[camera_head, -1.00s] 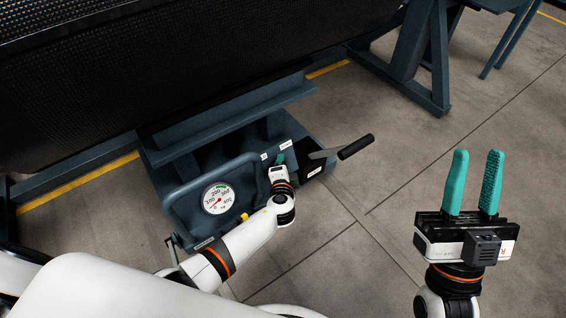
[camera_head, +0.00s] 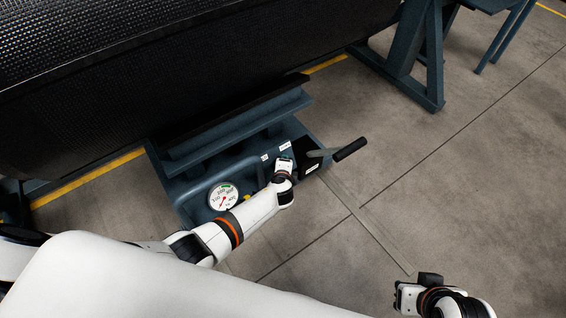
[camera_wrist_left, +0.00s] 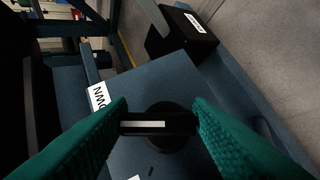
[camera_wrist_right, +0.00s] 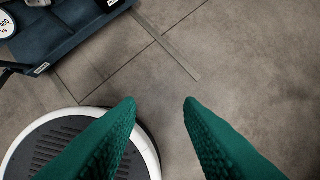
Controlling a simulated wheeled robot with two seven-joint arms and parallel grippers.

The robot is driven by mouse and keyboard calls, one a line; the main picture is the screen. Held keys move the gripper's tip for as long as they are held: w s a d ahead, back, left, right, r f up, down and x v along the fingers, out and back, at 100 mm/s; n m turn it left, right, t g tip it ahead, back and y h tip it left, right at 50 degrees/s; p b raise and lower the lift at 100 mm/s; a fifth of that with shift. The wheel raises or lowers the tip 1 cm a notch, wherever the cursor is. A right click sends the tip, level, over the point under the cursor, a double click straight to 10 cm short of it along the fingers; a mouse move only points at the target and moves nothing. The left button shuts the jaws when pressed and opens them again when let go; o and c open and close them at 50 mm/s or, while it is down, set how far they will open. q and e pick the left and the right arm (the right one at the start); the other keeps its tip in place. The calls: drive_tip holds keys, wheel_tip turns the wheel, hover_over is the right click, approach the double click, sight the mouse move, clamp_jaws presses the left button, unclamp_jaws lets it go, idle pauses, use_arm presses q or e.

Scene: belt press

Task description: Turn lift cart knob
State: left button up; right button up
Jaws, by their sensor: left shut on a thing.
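The lift cart (camera_head: 190,185) is a dark blue frame with a round dial gauge (camera_head: 223,197) on its panel. The knob (camera_wrist_left: 158,125) is black and round with a bar grip and a white line, seen in the left wrist view beside a label reading DOWN. My left gripper (camera_wrist_left: 160,124) has its green fingers closed on the two ends of the knob's bar. In the head view my left wrist hides the knob. My right gripper (camera_wrist_right: 160,100) is open and empty above the floor; its fingers are out of sight in the head view.
A black-gripped lever (camera_head: 350,149) sticks out beside a black box (camera_wrist_left: 185,32) on the cart. A large black belt (camera_head: 180,70) hangs over the cart. A blue support leg (camera_head: 415,60) stands behind. Floor (camera_head: 440,180) to the right is clear.

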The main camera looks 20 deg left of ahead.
use_arm(q)
drive_tip(key=shift+w+a+r, duration=0.1)
drive_tip(key=shift+w+r, duration=0.1)
drive_tip(key=shift+r, duration=0.2)
drive_tip(key=shift+m+g+p, duration=0.5)
drive_tip(key=shift+m+p, duration=0.2)
drive_tip(key=shift+p, duration=0.35)
drive_tip(key=shift+w+f+m+g+p, duration=0.1)
drive_tip(key=shift+f+m+g+p, duration=0.1)
drive_tip(key=shift+m+g+p, duration=0.5)
use_arm(e)
drive_tip(key=shift+g, duration=0.8)
wheel_tip(320, 180, down, 6)
drive_tip(key=shift+s+d+r, duration=0.1)
drive_tip(key=shift+s+r, duration=0.05)
drive_tip(key=shift+r, duration=0.05)
use_arm(q)
drive_tip(key=o, duration=0.8)
drive_tip(key=shift+o, duration=0.8)
drive_tip(key=shift+f, duration=0.1)
drive_tip(key=shift+d+p, duration=0.2)
drive_tip(key=shift+p, duration=0.1)
use_arm(e)
drive_tip(key=shift+r, duration=0.1)
